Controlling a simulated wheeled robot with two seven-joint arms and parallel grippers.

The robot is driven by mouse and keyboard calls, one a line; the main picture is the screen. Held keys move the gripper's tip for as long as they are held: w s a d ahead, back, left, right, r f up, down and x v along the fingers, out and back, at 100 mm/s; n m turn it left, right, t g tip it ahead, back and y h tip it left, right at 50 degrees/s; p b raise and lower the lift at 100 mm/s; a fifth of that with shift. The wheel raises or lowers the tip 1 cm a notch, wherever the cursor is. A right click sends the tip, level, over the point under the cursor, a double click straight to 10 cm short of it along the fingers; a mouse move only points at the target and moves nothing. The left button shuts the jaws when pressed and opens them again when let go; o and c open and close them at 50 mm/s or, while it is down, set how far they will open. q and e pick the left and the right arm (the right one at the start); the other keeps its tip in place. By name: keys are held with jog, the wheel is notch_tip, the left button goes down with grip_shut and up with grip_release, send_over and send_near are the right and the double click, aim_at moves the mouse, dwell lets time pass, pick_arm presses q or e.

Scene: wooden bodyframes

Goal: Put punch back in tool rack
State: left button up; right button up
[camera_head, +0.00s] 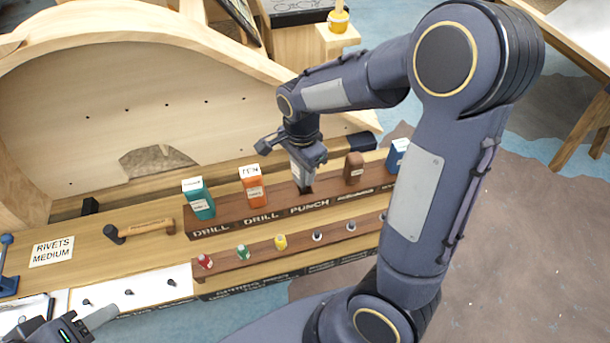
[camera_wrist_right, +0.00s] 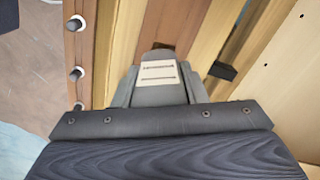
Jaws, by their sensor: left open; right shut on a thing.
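The brown tool rack (camera_head: 240,227) stands on the wooden bench, with slots lettered DRILL, DRILL and PUNCH. My right gripper (camera_head: 301,174) is shut on the grey punch (camera_head: 296,170), right above the PUNCH slot. In the right wrist view the punch (camera_wrist_right: 160,95) shows its grey body and white label between the fingers. I cannot tell whether its lower end is inside the slot. The teal drill (camera_head: 198,199) and orange drill (camera_head: 252,187) stand in the rack to the left. My left gripper (camera_head: 84,322) is open and empty at the bottom left.
A brown tool (camera_head: 353,168) and a blue one (camera_head: 397,156) stand farther right in the rack. A lower rail (camera_head: 222,268) holds several small coloured bits in front. A hammer (camera_head: 140,231) lies left of the rack. A curved wooden frame (camera_head: 60,90) rises behind.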

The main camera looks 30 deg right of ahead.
jog(key=shift+w+d+f, duration=0.1)
jog(key=shift+d+f, duration=0.1)
jog(key=shift+f, duration=0.05)
jog(key=shift+d+f, duration=0.15)
jog(key=shift+f, duration=0.8)
jog(key=shift+d+f, duration=0.1)
jog(key=shift+f, duration=0.8)
jog(key=shift+f+b, duration=0.3)
jog(key=shift+b, duration=0.1)
jog(key=o, duration=1.2)
